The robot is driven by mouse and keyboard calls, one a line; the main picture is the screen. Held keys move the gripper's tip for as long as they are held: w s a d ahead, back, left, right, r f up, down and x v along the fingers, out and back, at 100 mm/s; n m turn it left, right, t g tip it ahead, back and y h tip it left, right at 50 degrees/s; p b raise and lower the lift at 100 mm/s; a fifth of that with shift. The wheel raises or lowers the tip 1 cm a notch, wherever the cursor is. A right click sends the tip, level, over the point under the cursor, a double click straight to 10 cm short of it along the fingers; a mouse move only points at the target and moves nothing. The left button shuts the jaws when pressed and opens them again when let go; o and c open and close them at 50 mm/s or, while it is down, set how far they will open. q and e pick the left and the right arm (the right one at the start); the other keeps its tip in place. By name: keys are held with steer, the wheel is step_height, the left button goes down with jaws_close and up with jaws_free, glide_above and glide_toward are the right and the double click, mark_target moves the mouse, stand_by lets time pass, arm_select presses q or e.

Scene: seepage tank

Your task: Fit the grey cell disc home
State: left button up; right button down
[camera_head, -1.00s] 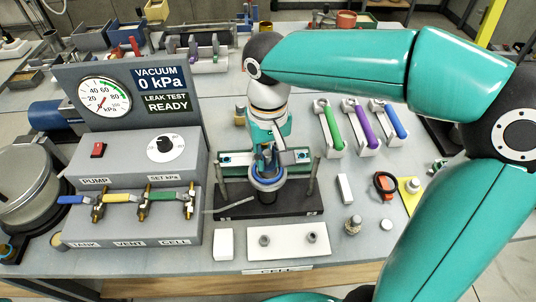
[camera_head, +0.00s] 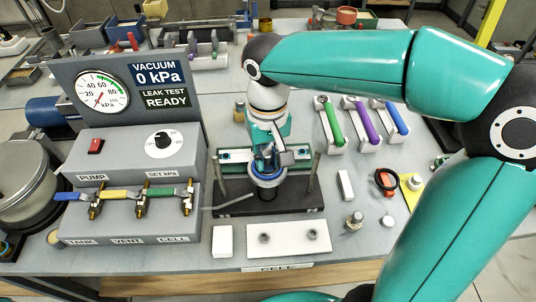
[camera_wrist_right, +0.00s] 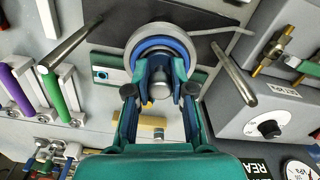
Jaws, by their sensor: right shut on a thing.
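My right gripper (camera_head: 268,158) points down over the cell stand and is shut on the grey cell disc. In the right wrist view its blue fingertips (camera_wrist_right: 161,88) close on a round metal knob. Behind them is the grey disc (camera_wrist_right: 160,31) with a blue ring. The disc is at the round cell seat, between the two upright metal posts of the dark base plate (camera_head: 300,201). The fingers hide much of the disc and seat, so I cannot tell whether it is fully seated or level. My left gripper is not in view.
The vacuum console (camera_head: 135,165) with coloured valve handles stands close on the left. A white tray (camera_head: 288,238) with two small fittings lies in front. Green, purple and blue handled clamps (camera_head: 333,124) are at right. A small white block (camera_head: 345,185) lies nearby.

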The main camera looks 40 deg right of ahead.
steer(key=shift+f, duration=0.25)
steer(key=c, duration=0.9)
jaws_free()
steer(key=shift+c, duration=0.2)
steer(key=shift+r, duration=0.1)
step_height(320, 180, up, 10)
steer(key=shift+w+r, duration=0.1)
steer(key=shift+r, duration=0.75)
